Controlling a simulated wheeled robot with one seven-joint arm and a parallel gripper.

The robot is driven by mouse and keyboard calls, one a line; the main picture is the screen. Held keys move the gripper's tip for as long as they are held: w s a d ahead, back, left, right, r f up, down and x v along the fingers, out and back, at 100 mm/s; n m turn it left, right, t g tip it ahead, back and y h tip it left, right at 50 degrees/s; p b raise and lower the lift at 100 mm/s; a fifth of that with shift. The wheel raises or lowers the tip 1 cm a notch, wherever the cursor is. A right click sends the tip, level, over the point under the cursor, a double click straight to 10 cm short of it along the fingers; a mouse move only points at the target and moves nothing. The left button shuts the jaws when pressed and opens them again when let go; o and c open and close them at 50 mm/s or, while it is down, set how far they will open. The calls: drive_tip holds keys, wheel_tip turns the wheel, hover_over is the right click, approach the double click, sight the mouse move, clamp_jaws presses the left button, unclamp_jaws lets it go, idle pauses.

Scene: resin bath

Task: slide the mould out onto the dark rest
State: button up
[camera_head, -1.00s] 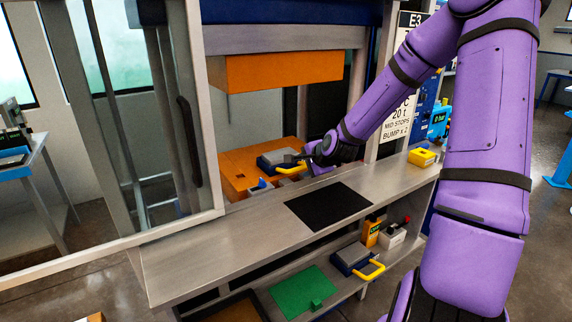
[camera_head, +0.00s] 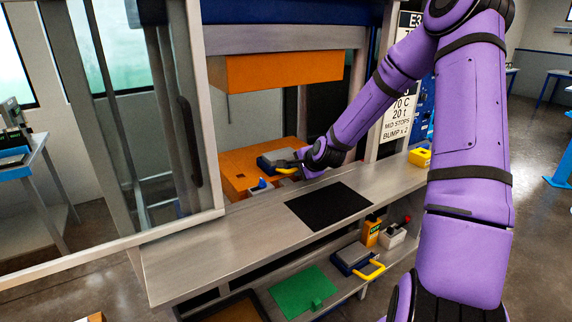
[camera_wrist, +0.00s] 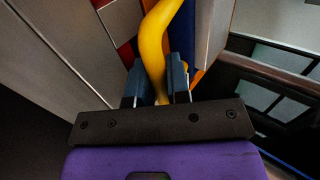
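The mould (camera_head: 281,157) is a grey and dark blue block with a yellow handle (camera_head: 286,171). It sits on the lower orange platen (camera_head: 236,163) inside the open press. My gripper (camera_head: 297,165) is at the handle, on the right side of the mould. In the wrist view, the two dark blue fingers (camera_wrist: 160,82) stand close on both sides of the yellow handle (camera_wrist: 154,42), with no clear gap, so they look shut on it. The dark rest (camera_head: 329,205) is a flat black square on the grey bench, bare, in front of the press.
The upper orange platen (camera_head: 283,70) hangs above the mould. A small blue-topped item (camera_head: 261,186) lies at the platen's front edge. A yellow box (camera_head: 420,157) stands at the bench's right end. Another yellow-handled block (camera_head: 352,262) lies on the shelf below, beside a green mat (camera_head: 303,291).

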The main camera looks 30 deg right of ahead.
clamp_jaws()
drive_tip(key=shift+s+d+f, duration=0.1)
drive_tip(key=shift+s+d, duration=0.05)
drive_tip(key=shift+s, duration=4.25)
